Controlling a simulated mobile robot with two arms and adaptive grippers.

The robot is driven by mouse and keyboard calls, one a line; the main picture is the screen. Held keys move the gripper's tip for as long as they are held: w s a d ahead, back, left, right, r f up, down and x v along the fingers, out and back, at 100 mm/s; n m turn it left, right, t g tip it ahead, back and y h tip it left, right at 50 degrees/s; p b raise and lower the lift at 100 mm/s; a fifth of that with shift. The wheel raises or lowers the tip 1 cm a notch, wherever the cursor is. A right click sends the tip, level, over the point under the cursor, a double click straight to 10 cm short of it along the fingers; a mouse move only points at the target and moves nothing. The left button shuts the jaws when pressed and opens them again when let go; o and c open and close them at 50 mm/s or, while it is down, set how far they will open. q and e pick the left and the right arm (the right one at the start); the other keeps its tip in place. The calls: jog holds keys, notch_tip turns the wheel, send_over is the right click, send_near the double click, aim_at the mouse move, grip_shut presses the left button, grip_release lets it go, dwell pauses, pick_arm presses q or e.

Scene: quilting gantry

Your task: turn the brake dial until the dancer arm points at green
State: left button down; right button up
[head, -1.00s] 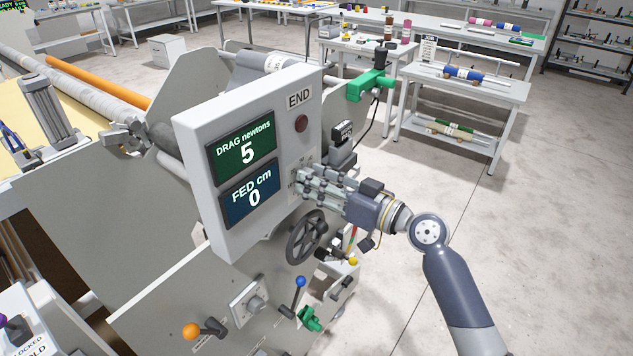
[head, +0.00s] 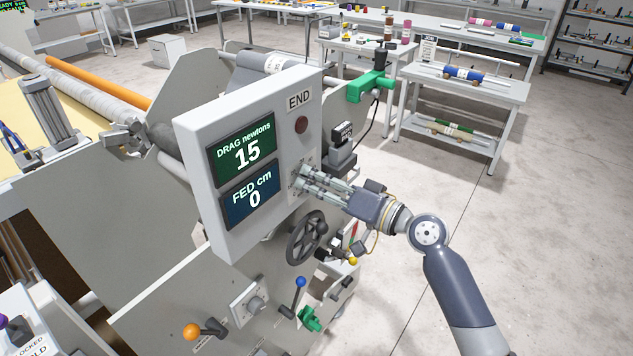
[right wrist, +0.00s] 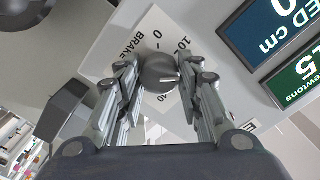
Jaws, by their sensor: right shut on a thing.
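The round grey brake dial (right wrist: 160,73) sits on a white plate lettered BRAKE, with a scale including 0 and 10, in the right wrist view. My right gripper (right wrist: 160,66) is shut on the dial, one finger on each side. In the head view my right gripper (head: 301,181) reaches the control box from the right and hides most of the dial. The green display (head: 246,149) reads DRAG 15 newtons. Low behind the handwheel, a small red-marked part (head: 354,231) and a yellow knob (head: 352,261) show; I cannot tell where the dancer arm points. My left gripper is out of view.
The blue display (head: 251,194) reads FED cm 0. A dark handwheel (head: 306,238) is just below my right gripper. A blue-knobbed lever (head: 300,282) and an orange-knobbed lever (head: 192,331) stand lower down. Open floor lies to the right.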

dwell(0.3)
jog(key=o, duration=1.1)
jog(key=shift+c, duration=0.2)
jog(key=shift+d, duration=0.1)
jog(key=v, duration=1.2)
